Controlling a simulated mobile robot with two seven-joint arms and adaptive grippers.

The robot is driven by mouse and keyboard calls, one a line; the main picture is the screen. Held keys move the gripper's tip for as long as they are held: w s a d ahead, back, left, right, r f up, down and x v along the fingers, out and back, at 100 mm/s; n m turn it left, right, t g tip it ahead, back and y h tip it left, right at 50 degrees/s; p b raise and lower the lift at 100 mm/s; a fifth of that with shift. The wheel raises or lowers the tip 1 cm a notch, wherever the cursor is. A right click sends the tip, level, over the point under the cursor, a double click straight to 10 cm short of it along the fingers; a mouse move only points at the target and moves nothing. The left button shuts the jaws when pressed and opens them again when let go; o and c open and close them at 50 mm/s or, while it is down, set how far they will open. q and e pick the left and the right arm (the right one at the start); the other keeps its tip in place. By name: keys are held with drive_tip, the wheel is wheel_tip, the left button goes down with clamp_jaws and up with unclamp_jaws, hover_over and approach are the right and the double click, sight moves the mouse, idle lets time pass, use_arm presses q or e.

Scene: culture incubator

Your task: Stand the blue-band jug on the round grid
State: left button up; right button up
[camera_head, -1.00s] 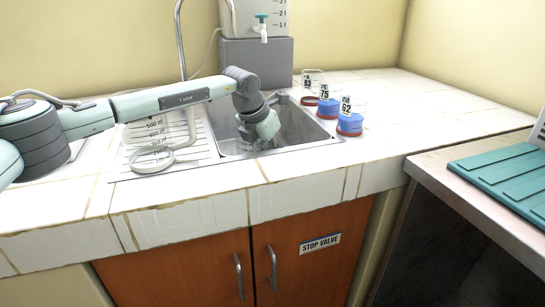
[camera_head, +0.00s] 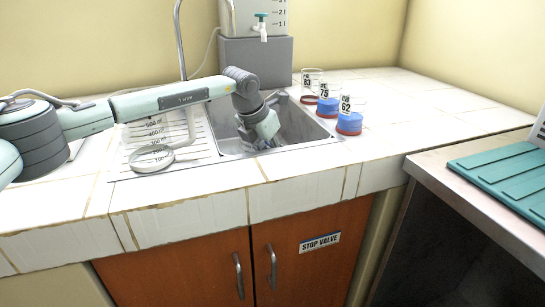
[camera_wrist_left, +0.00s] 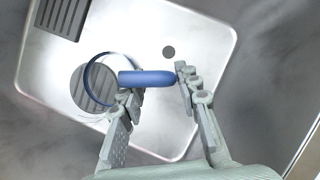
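The blue-band jug (camera_wrist_left: 86,70) shows in the left wrist view as a clear round vessel with a dark blue rim, seen from above in the sink. Its blue handle (camera_wrist_left: 147,78) points right, between my left gripper's fingers. My left gripper (camera_wrist_left: 157,82) is open around the handle, the right fingertip close to its outer end; contact is unclear. A round striped grid (camera_wrist_left: 92,90) shows through and beside the jug; whether the jug touches it is unclear. In the head view my left gripper (camera_head: 264,132) points down into the sink and largely hides the jug. My right gripper is not in view.
Labelled beakers with blue and red parts (camera_head: 349,125) stand right of the sink. A grey block with a tapped tank (camera_head: 257,60) is behind.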

use_arm(q)
drive_tip(key=v, duration=1.1)
drive_tip(key=shift+s+r+b, duration=0.25)
drive_tip(key=shift+r+b, duration=0.1)
drive_tip(key=shift+b, duration=0.05)
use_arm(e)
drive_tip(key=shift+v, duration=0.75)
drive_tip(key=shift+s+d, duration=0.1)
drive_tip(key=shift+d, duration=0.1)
